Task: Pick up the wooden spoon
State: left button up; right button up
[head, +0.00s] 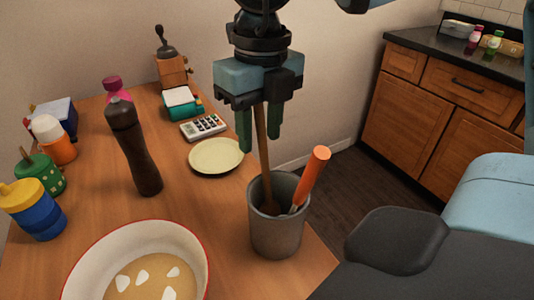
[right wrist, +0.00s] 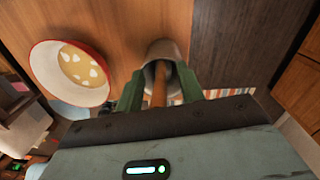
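The wooden spoon (head: 263,148) stands in a grey cup (head: 275,233) near the table's right edge, its handle rising almost upright. My right gripper (head: 260,135) is above the cup, pointing down, with its two green fingers apart on either side of the handle. In the right wrist view the spoon handle (right wrist: 160,86) runs between the fingers (right wrist: 159,92), with gaps beside it, and the cup (right wrist: 164,49) lies beyond. The top of the handle is hidden by the gripper. The spoon's lower end is hidden inside the cup. My left gripper is not in view.
An orange-handled utensil (head: 314,172) leans in the same cup, right of the spoon. A red-rimmed bowl (head: 84,248), a dark pepper mill (head: 134,150) and a cream plate (head: 216,153) stand to the left. The table ends just right of the cup.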

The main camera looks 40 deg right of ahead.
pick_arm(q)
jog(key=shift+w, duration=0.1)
pick_arm(e)
grip_shut()
jog(key=shift+r, duration=0.15)
